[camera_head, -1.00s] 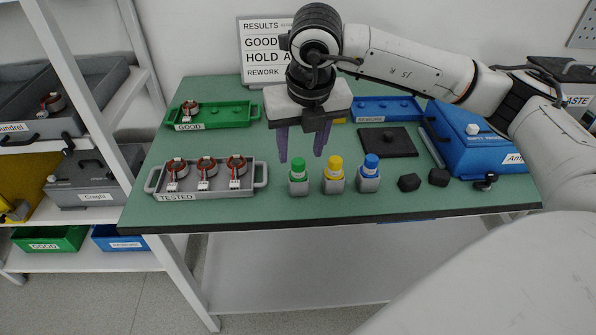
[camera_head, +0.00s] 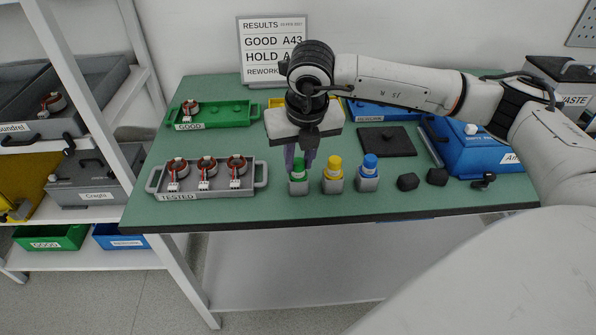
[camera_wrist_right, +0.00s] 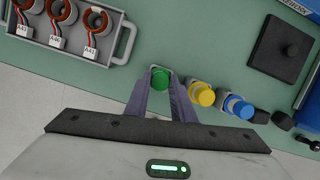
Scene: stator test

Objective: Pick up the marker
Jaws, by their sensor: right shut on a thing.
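Three markers stand upright in small grey holders near the table's front edge: green (camera_head: 298,173), yellow (camera_head: 334,170) and blue (camera_head: 369,168). My right gripper (camera_head: 300,168) points down at the green marker, with its purple fingers on either side of the cap. In the right wrist view the green marker (camera_wrist_right: 159,78) sits between the two fingertips (camera_wrist_right: 160,88), which are shut on it. The green marker is still in its holder. The yellow marker (camera_wrist_right: 202,94) and blue marker (camera_wrist_right: 238,107) are beside it, clear of the fingers. My left gripper is not in view.
A grey TESTED tray (camera_head: 213,190) with stators lies left of the markers. A green GOOD tray (camera_head: 240,113) is behind it. Black blocks (camera_head: 408,182) and a blue tester (camera_head: 470,150) are on the right. A dark plate (camera_head: 388,141) lies behind the markers.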

